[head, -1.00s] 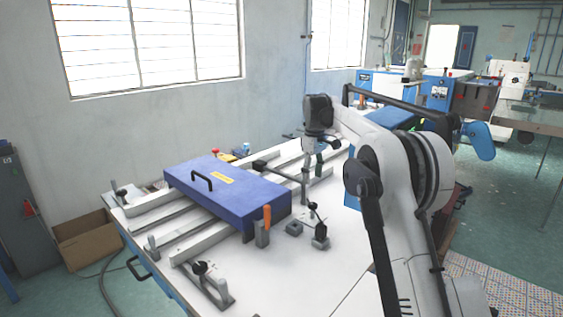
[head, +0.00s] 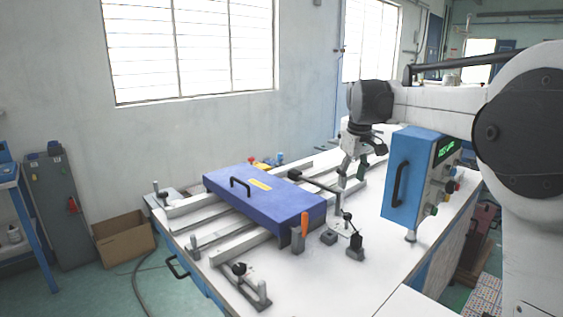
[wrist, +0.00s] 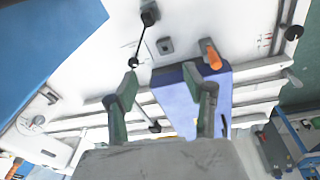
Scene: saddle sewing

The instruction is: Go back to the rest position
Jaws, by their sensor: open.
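My gripper (head: 354,172) hangs pointing down over the back right part of the white worktable (head: 310,285), to the right of the blue case. It is open, and nothing shows between its fingers. In the wrist view my gripper (wrist: 162,78) has two green-grey fingers spread apart. The blue case (head: 265,200), with a black handle and a yellow label, lies on the table rails. In the wrist view the blue case (wrist: 180,97) appears beyond the fingers and is partly hidden by them.
A blue control box (head: 410,180) with a green display stands on the table's right side, near my arm. An orange-handled tool (head: 305,225) and a small black-jointed stand (head: 354,245) are at the case's front right. A cardboard box (head: 124,238) is on the floor at left.

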